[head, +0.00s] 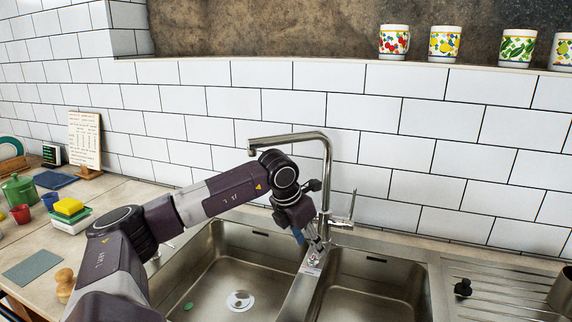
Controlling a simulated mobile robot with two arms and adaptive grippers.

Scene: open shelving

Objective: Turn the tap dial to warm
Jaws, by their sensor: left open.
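The chrome tap (327,170) stands behind the double sink, its spout reaching left over the left basin. A slim lever (352,205) sticks up at the right of its base. My left arm comes in from the left, and my left gripper (312,250) points down in front of the tap's base, over the divider between the basins. It is open, with no object seen between its fingers. A small fitting with a pale label (312,262) shows by the fingertips; I cannot tell whether they touch it. The gripper hides part of the tap's foot. My right gripper is out of view.
A small black object (463,287) sits on the right drainboard (500,300). Sponges (68,207), a green pot (19,190) and cups crowd the left counter. Several mugs line the ledge above.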

